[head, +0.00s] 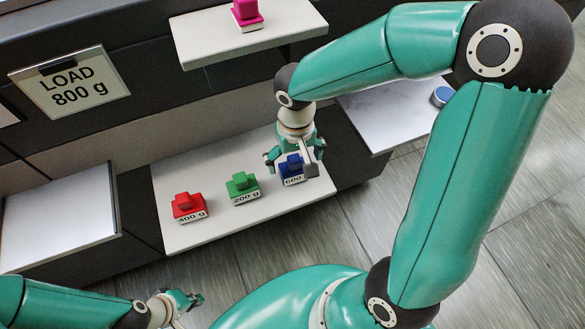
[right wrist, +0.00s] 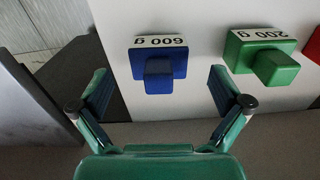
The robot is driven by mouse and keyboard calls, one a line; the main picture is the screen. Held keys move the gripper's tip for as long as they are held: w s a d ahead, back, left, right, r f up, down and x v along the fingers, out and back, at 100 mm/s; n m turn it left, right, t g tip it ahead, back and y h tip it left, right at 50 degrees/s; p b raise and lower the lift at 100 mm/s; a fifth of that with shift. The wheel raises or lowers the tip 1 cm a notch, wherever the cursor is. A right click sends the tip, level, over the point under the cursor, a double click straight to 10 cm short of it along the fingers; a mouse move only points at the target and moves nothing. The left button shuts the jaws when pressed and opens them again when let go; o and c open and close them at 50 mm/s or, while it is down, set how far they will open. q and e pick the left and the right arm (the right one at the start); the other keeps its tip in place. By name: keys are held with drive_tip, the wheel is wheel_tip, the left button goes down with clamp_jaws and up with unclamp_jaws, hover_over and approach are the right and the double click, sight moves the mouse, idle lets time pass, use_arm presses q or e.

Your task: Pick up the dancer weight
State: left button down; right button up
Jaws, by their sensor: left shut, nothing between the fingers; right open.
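Three block weights with top knobs stand in a row on the low white shelf (head: 215,225): a red weight (head: 186,206) marked 400 g, a green weight (head: 242,185) marked 200 g and a blue weight (head: 290,170) marked 600 g. A pink weight (head: 247,13) stands on the upper shelf; its label is too small to read. My right gripper (head: 293,165) is open at the blue weight. In the right wrist view the blue weight (right wrist: 158,70) lies between the spread fingers (right wrist: 160,82), apart from both. My left gripper (head: 190,300) is shut and empty at the bottom.
A sign (head: 70,88) on the dark cabinet reads LOAD 800 g. The upper white shelf (head: 220,45) overhangs behind the low one. A bare white panel (head: 60,220) is at left. A grey-white side shelf (head: 390,115) at right holds a blue round thing (head: 440,96).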

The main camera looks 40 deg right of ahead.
sight(294, 169)
drive_tip(key=f, duration=0.5)
drive_tip(key=shift+w+d, duration=0.2)
drive_tip(key=shift+w, duration=0.2)
drive_tip(key=c, duration=1.6)
